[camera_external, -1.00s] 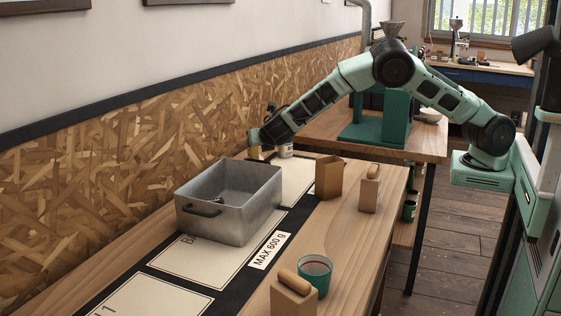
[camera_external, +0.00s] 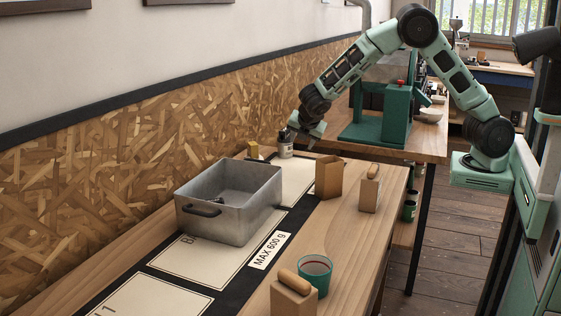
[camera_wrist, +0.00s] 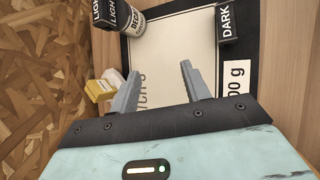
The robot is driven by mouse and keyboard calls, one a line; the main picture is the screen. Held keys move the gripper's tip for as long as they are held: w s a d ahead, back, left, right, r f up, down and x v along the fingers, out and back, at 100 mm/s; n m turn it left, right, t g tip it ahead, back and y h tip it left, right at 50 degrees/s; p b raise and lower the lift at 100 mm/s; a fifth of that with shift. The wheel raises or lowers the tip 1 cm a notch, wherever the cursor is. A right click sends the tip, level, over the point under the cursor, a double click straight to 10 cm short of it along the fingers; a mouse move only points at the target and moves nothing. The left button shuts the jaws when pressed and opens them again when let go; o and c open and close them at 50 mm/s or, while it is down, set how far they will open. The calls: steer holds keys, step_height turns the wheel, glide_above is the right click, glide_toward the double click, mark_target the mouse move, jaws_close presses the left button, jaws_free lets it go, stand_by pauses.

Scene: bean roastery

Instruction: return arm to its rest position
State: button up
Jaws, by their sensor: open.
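My arm is bent high over the far part of the bench in the external view. My gripper (camera_external: 300,138) hangs above the far end of the bench, beyond the metal bin and near a labelled jar. The wrist view shows the two grey fingers of my gripper (camera_wrist: 159,76) apart, with nothing between them. Beneath them is a cream card (camera_wrist: 165,50) with a dark border, its printing partly hidden by a finger.
A grey metal bin (camera_external: 240,219) with a small dark item inside stands on the bench. A labelled jar (camera_external: 285,149), a brown box (camera_external: 328,176), wooden-handled blocks (camera_external: 369,194) and a green cup (camera_external: 315,274) stand around it. A green machine (camera_external: 375,132) is behind.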

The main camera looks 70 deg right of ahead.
steer(key=s+d+r+m+g+y, duration=0.1)
steer(key=s+d+m+y, duration=0.15)
steer(key=s+m, duration=0.85)
steer(key=s+d+m+g+y, duration=0.1)
steer(key=s+m+y, duration=0.3)
steer(key=s+m, duration=0.75)
steer(key=s+a+r+n+g, duration=0.2)
steer(key=s+a+r+n, duration=0.1)
steer(key=s+a+n, duration=0.8)
steer(key=s+a, duration=0.5)
steer(key=a, duration=0.2)
steer(key=shift+s+a, duration=0.2)
steer(key=shift+s, duration=0.15)
steer(key=shift+n+y, duration=0.25)
